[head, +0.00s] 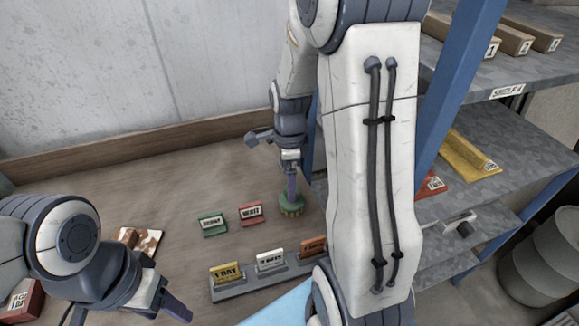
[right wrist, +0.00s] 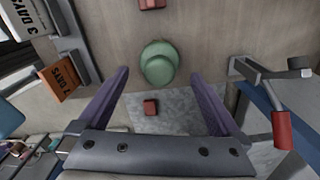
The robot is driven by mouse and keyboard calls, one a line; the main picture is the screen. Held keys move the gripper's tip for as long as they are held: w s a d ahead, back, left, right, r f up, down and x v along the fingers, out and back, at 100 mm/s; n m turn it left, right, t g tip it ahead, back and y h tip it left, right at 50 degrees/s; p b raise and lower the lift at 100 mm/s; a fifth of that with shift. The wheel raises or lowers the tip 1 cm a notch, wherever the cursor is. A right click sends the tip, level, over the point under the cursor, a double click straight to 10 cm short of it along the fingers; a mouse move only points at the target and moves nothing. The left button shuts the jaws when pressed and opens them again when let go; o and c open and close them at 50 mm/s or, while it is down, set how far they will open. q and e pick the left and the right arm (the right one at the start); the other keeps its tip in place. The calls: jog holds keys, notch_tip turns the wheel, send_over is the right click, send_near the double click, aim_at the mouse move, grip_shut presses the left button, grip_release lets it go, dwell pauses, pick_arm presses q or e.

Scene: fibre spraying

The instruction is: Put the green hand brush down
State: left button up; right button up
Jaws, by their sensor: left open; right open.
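The green hand brush (head: 291,207) stands on the brown floor-like surface beside the blue shelf post, bristles down. It also shows in the right wrist view (right wrist: 158,62), as a round green top lying beyond and between my fingertips. My right gripper (head: 291,184) is open just above the brush, with its two purple fingers (right wrist: 160,74) spread wide and apart from it. My left gripper (head: 172,300) is open and empty at the lower left, well away from the brush.
A green sign block (head: 212,224) and a red one (head: 251,214) lie left of the brush. A grey rack (head: 240,288) holds yellow, white and orange day blocks in front. Shelves (head: 490,130) and a blue post (head: 455,90) stand at right.

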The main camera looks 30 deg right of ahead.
notch_tip(320, 180, up, 4)
jog(key=shift+r, duration=0.25)
jog(key=shift+a, duration=0.25)
jog(key=s+a+r+n, duration=0.1)
jog(key=s+a+n, duration=0.2)
jog(key=a+n, duration=0.3)
jog(key=s+a+r+n, duration=0.1)
jog(key=s+a+n, duration=0.3)
jog(key=a+n, duration=0.3)
jog(key=s+a+r+n, duration=0.1)
jog(key=s+a+n, duration=0.3)
jog(key=a+n, duration=0.3)
jog(key=shift+n+y, duration=0.4)
jog(key=shift+n, duration=0.7)
jog(key=s+a+n, duration=0.3)
jog(key=s+n, duration=0.3)
jog(key=n, duration=0.2)
jog(key=shift+s+n, duration=0.3)
jog(key=shift+s, duration=0.05)
